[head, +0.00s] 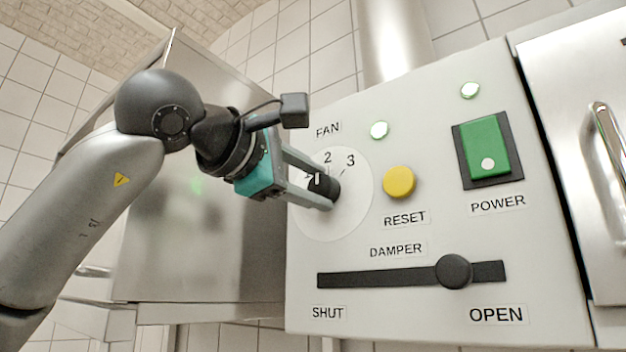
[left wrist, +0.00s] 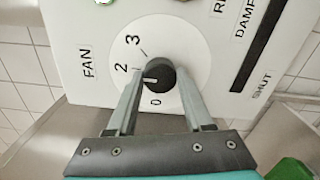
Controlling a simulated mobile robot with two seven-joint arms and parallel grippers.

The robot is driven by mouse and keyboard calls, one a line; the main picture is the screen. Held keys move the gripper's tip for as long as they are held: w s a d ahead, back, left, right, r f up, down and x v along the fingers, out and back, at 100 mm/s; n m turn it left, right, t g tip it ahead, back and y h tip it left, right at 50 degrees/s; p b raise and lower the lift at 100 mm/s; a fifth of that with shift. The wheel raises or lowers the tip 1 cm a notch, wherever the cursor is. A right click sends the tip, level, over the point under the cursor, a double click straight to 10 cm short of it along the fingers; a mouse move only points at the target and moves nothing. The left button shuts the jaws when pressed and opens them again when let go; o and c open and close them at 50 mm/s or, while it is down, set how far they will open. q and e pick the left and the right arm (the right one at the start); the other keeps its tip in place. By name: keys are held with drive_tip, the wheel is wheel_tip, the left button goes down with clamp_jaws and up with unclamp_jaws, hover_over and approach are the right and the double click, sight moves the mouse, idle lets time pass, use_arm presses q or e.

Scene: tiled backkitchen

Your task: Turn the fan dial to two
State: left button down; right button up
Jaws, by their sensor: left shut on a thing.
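The fan dial (head: 350,213) is a round white disc on a pale control panel, with a black knob (head: 329,189) at its middle. My left gripper (head: 325,191) is shut on the knob, one finger on each side. In the left wrist view the knob (left wrist: 163,72) sits between the fingertips (left wrist: 160,79). The 0, 2 and 3 show there; the 1 is hidden by a finger. My right gripper is out of view.
A yellow reset button (head: 399,182) is just right of the dial. A green power switch (head: 486,148) is farther right. The damper slider (head: 453,271) runs below, its knob toward OPEN. A steel cabinet (head: 215,210) stands behind my left arm.

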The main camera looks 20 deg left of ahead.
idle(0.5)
use_arm(q)
drive_tip(key=shift+c, duration=1.5)
unclamp_jaws()
drive_tip(key=shift+s+a, duration=0.15)
drive_tip(key=shift+s, duration=0.3)
drive_tip(key=b+v, duration=0.4)
drive_tip(key=v, duration=1)
drive_tip(key=shift+s, duration=0.15)
